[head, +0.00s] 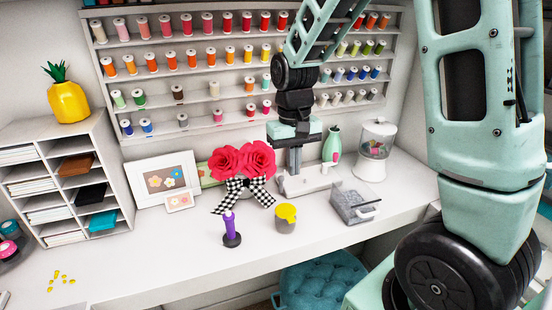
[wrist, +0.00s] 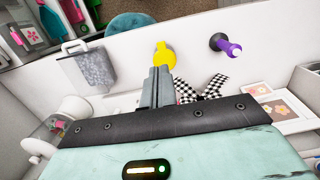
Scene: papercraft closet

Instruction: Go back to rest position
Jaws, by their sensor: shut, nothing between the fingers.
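My gripper (head: 294,160) hangs from my arm above the back of the white desk (head: 190,250), over the white device (head: 306,182) and to the right of the red flowers. In the wrist view my gripper (wrist: 158,75) points over the desk with its fingers together and nothing between them. Its fingertips overlap the lower part of a yellow-topped cup (wrist: 166,54) in that picture. In the head view the cup (head: 286,222) stands on the desk, in front of and apart from my gripper.
A purple-handled tool on a dark base (head: 230,232), red flowers (head: 242,162) with a checkered bow, a grey box (head: 355,203) and a clear jar (head: 374,150) stand nearby. Thread racks (head: 215,60) line the wall behind. The desk's front left is mostly clear. A teal stool (head: 322,285) sits below.

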